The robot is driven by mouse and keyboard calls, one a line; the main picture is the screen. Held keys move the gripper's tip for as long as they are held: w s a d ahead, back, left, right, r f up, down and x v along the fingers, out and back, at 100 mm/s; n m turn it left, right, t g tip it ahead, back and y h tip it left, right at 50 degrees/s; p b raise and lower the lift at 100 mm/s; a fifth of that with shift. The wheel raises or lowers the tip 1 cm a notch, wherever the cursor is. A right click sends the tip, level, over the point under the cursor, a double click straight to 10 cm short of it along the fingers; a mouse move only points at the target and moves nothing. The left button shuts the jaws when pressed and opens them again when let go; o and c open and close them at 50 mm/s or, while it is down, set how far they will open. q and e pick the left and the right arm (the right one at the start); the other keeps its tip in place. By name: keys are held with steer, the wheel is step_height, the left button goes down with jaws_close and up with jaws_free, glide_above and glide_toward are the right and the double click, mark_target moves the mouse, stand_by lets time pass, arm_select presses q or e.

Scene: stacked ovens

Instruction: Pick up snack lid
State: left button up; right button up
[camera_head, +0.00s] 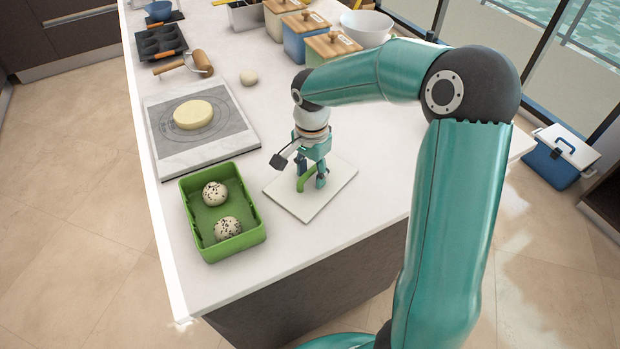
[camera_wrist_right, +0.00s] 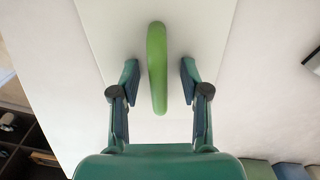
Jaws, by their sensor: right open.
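The snack lid (camera_head: 337,177) is a flat white panel with a green upright handle. It lies on the white counter, right of the green snack box (camera_head: 250,238). My right gripper (camera_head: 311,183) points down over the middle of the lid. In the right wrist view, the green handle (camera_wrist_right: 157,68) stands between the two open fingers of my right gripper (camera_wrist_right: 158,80), with a gap on each side. The lid's white plate (camera_wrist_right: 210,30) shows behind it. My left gripper is not in view.
Two speckled balls (camera_head: 215,193) sit in the open snack box. Behind it are a mat (camera_head: 165,150) with a round dough disc (camera_head: 193,114), a rolling pin (camera_head: 200,63) and a dough ball (camera_head: 249,77). Wood-lidded canisters (camera_head: 333,48) stand farther back. The counter's front edge is close to the lid.

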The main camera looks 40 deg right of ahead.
jaws_close()
stand_by(0.4)
